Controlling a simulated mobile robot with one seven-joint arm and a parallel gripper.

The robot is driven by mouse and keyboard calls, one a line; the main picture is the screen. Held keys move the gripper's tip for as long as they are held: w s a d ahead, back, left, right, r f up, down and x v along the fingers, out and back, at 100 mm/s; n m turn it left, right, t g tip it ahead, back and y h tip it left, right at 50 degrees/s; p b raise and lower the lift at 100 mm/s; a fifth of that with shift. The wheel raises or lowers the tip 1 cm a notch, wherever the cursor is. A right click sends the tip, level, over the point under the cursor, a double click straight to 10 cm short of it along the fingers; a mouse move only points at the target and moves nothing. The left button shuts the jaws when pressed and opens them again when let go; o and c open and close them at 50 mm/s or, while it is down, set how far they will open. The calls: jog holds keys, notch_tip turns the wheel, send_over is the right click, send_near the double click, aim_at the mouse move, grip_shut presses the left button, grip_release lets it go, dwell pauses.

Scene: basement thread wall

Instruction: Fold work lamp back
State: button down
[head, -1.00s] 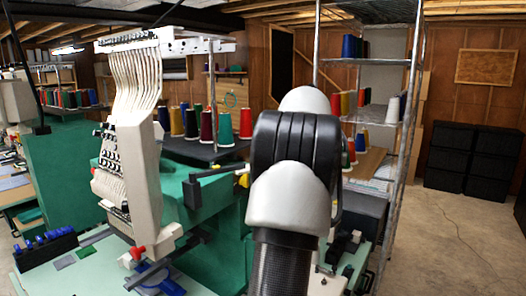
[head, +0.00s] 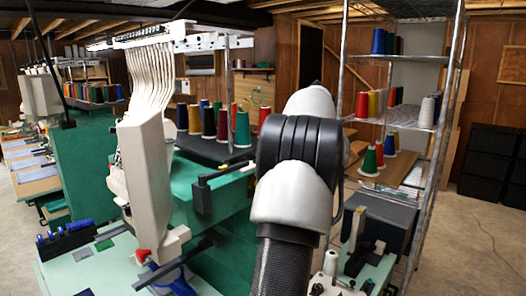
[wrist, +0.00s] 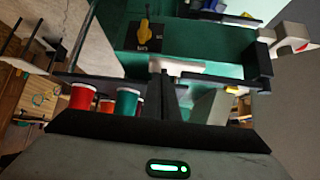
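A black jointed arm with a box-shaped head (head: 202,198), which looks like the work lamp, sticks out to the left from the green sewing machine body (head: 226,234) in the head view. The head hangs down at the arm's outer end. In the wrist view a dark block (wrist: 258,62) and a small yellow part (wrist: 232,90) stand to the right; I cannot tell whether they belong to the lamp. My gripper (wrist: 165,85) shows two dark fingers close together, seemingly shut, with nothing visible between them. In the head view my arm hides the gripper.
Several thread cones (head: 222,125) stand on a dark shelf behind the lamp. A cream needle head (head: 146,185) rises to the left. A wire rack (head: 438,135) with more cones stands to the right. Concrete floor (head: 478,235) is clear at far right.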

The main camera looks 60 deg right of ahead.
jog(key=shift+w+d+p, duration=0.25)
jog(key=shift+w+p, duration=0.05)
jog(key=shift+w, duration=0.2)
jog(key=shift+r, duration=0.15)
jog(key=v, duration=1.7)
jog(key=shift+s, duration=0.15)
jog(key=shift+a, duration=0.1)
